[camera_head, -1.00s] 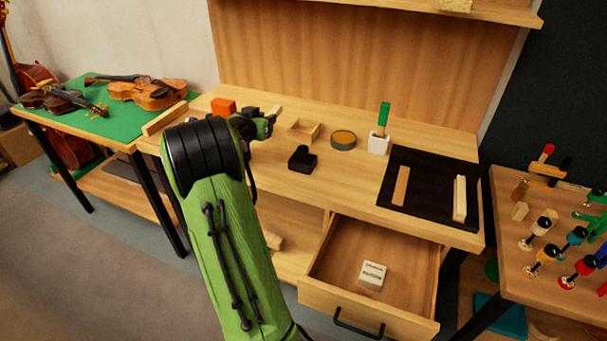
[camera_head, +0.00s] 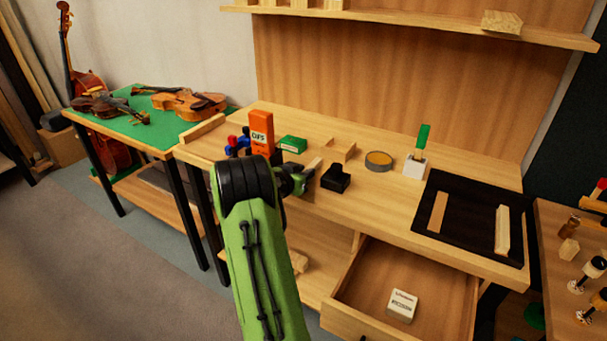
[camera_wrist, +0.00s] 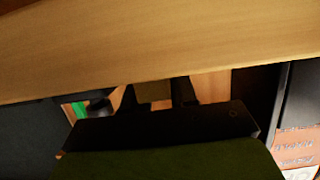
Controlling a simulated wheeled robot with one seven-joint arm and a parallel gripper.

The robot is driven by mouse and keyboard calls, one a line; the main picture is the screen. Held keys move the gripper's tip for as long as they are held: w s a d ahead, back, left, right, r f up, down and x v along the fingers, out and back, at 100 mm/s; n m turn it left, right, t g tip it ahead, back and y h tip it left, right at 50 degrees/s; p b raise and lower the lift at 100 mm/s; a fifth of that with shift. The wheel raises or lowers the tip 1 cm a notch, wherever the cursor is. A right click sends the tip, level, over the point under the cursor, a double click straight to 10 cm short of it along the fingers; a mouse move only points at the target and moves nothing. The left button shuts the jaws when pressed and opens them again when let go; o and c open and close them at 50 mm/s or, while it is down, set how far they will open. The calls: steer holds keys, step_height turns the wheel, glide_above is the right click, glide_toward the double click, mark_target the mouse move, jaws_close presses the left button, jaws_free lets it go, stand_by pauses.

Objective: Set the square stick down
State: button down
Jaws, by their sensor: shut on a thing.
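My gripper (camera_head: 303,180) is over the bench top (camera_head: 390,190), just left of a small black block. It is shut on the square stick (camera_head: 314,164), a short pale wooden piece whose end shows beyond the fingers. In the wrist view, the dark fingers (camera_wrist: 157,95) stand on either side of the stick (camera_wrist: 153,91), which is in shadow. My own arm hides part of the stick, and I cannot tell whether it touches the bench.
A black block (camera_head: 336,178), a small wooden box (camera_head: 340,150), a round tin (camera_head: 379,161) and an orange box (camera_head: 262,132) stand close by. A black mat (camera_head: 468,218) holds two wooden strips. The drawer (camera_head: 375,285) is open below.

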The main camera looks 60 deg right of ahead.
steer(key=c, duration=0.9)
jaws_free()
steer(key=p+v, duration=0.1)
steer(key=v, duration=1.1)
steer(key=shift+r, duration=0.15)
steer(key=w+a+r+n+t+y, duration=0.1)
steer(key=a+r+n+t+y, duration=0.15)
steer(key=a, duration=0.55)
steer(key=w+a+r+n+t+y, duration=0.1)
steer(key=a+n+y, duration=0.2)
steer(key=a, duration=0.5)
steer(key=w+a+r+n+t+y, duration=0.1)
steer(key=a+n+t+y, duration=0.15)
steer(key=a, duration=0.55)
steer(key=s+a+r+n+t+y, duration=0.1)
steer(key=s+a+n+y, duration=0.3)
steer(key=a, duration=0.8)
steer(key=shift+s+n, duration=0.8)
steer(key=shift+n, duration=0.3)
steer(key=s+a+n+y, duration=0.1)
steer(key=s+a+n, duration=0.1)
steer(key=a, duration=0.1)
steer(key=s+a+n+y, duration=0.1)
steer(key=s+a+n, duration=0.1)
steer(key=s+a, duration=0.1)
steer(key=shift+s+f+n+y, duration=0.2)
steer(key=shift+s+n+y, duration=0.1)
steer(key=shift+n, duration=0.1)
